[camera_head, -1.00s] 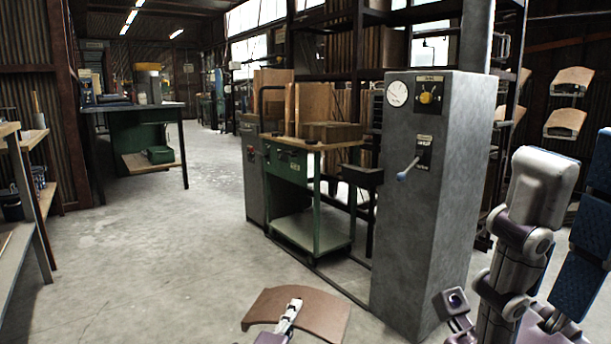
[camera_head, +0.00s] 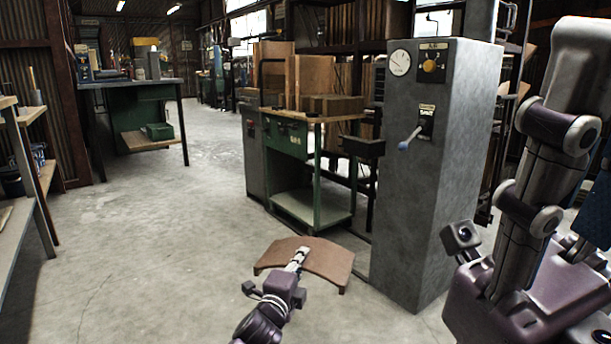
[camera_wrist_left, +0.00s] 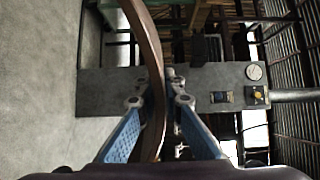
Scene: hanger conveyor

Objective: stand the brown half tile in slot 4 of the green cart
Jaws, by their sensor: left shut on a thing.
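The brown half tile (camera_head: 328,262) is a curved brown plate in my left gripper (camera_head: 299,257), held out in front of the grey column. In the left wrist view the tile (camera_wrist_left: 149,60) shows edge-on, upright in the picture between the blue fingers (camera_wrist_left: 168,105). The green cart (camera_head: 317,180) stands beyond it, with a wooden top and a lower shelf. Upright tan boards and a brown block show at its top; I cannot make out slot 4.
The grey column (camera_head: 430,180) with gauge, knob and lever stands right of the cart, near the tile. A dark tray (camera_head: 363,147) juts out between them. A green workbench (camera_head: 130,115) is at back left, shelves (camera_head: 22,160) at far left. The floor between is clear.

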